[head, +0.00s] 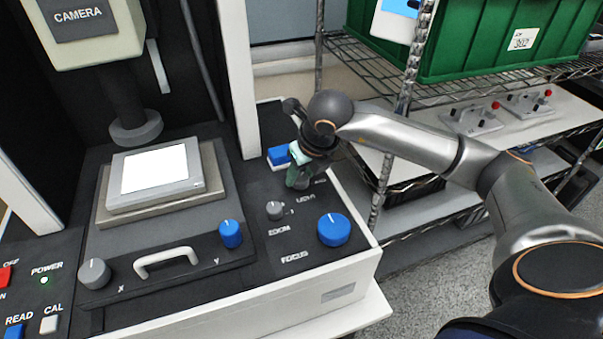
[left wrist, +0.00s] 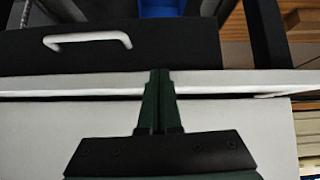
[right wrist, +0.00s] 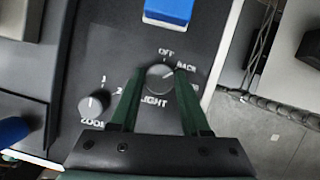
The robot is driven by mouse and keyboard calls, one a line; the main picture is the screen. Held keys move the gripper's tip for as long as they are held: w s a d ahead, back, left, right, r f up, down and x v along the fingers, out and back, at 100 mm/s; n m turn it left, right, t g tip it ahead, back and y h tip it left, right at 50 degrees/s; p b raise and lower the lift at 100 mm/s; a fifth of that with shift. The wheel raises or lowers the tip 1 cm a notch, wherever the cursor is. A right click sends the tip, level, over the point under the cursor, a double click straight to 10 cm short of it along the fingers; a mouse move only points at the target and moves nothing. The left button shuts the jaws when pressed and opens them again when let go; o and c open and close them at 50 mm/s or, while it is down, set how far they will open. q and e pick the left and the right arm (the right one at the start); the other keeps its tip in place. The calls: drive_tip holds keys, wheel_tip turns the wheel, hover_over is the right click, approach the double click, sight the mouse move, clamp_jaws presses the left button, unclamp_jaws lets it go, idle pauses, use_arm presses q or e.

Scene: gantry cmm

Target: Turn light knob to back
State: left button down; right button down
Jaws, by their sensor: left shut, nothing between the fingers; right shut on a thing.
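The light knob (right wrist: 160,78) is a small grey round knob with a white pointer line, on the dark control panel in the right wrist view. Its line slants to the upper right, roughly toward the BACK label; OFF is printed above it and LIGHT below. My right gripper (right wrist: 158,72) has one finger on each side of the knob and is shut on it. In the head view my right gripper (head: 297,180) points down at the panel and hides the light knob. My left gripper (left wrist: 161,75) is shut and empty in front of the machine's white edge.
The zoom knob (head: 274,210) and the large blue focus knob (head: 334,229) sit close by on the panel. A blue part (head: 279,155) lies just behind my right gripper. A wire shelf with a green bin (head: 480,40) stands at the right.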

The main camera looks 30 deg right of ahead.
drive_tip(key=shift+c, duration=1.9)
unclamp_jaws()
drive_tip(key=v, duration=1.2)
drive_tip(key=shift+s+r, duration=0.15)
drive_tip(key=shift+r, duration=0.1)
